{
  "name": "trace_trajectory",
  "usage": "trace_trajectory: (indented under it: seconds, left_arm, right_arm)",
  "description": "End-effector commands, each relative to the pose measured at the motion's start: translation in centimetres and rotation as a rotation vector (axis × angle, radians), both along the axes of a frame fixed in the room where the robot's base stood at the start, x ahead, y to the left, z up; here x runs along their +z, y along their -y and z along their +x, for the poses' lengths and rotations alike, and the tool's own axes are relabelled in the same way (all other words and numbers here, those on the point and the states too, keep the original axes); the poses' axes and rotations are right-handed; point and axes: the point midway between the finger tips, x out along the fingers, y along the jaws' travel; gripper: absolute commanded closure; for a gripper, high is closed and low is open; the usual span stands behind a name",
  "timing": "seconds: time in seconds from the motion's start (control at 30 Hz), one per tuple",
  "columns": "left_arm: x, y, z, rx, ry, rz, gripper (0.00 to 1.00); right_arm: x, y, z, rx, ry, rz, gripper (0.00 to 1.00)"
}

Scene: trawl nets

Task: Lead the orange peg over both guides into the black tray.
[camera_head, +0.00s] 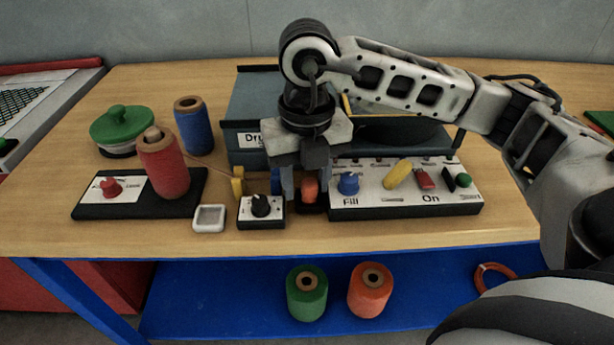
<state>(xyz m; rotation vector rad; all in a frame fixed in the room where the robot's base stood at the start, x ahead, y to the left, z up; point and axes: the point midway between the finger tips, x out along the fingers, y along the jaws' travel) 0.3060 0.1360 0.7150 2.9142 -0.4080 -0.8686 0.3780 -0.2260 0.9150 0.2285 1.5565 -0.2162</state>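The orange peg (310,188) stands at a small black tray (313,209), between the fingers of my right gripper (307,184). The gripper points down, and its fingers stand apart on either side of the peg, with a gap visible at the left. A yellow guide (238,186) and a blue guide (276,181) stand left of the peg; the gripper partly covers the blue one. A thin thread (208,165) runs from the red spool (165,167) toward the yellow guide; beyond that I cannot trace it. My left gripper is out of view.
A black dial box (262,213) sits before the guides, beside a small white dish (209,218). Right of the tray is a control panel (405,211) with a blue knob (348,184). A grey-blue machine (252,105) stands behind. The front strip of table is clear.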

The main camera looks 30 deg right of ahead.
Motion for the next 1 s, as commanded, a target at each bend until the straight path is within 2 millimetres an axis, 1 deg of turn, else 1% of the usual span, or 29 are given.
trace_trajectory:
  seconds: [0.03, 0.4, 0.47, 0.57, 0.67, 0.9, 1.0]
  left_arm:
    - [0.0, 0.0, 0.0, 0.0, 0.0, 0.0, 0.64]
    - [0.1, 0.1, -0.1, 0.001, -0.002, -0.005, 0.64]
    - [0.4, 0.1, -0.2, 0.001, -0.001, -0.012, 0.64]
    - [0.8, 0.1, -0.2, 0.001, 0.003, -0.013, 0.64]
    - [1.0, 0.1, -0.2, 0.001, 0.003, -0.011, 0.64]
    - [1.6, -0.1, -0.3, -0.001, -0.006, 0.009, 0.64]
    - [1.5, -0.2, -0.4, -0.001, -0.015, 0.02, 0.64]
  right_arm:
    - [0.0, 0.5, -0.1, -0.007, -0.006, -0.015, 0.52]
    - [-0.1, 0.6, -0.1, -0.01, -0.007, -0.018, 0.52]
    - [0.5, 0.6, 0.0, -0.01, -0.005, -0.017, 0.52]
    - [2.2, 0.5, 0.1, -0.01, 0.0, -0.015, 0.52]
    - [4.6, 0.4, 0.1, -0.007, 0.003, -0.01, 0.52]
    - [10.9, 0.2, 0.1, -0.005, 0.005, -0.009, 0.52]
    - [12.9, 0.1, 0.1, -0.004, 0.004, -0.006, 0.52]
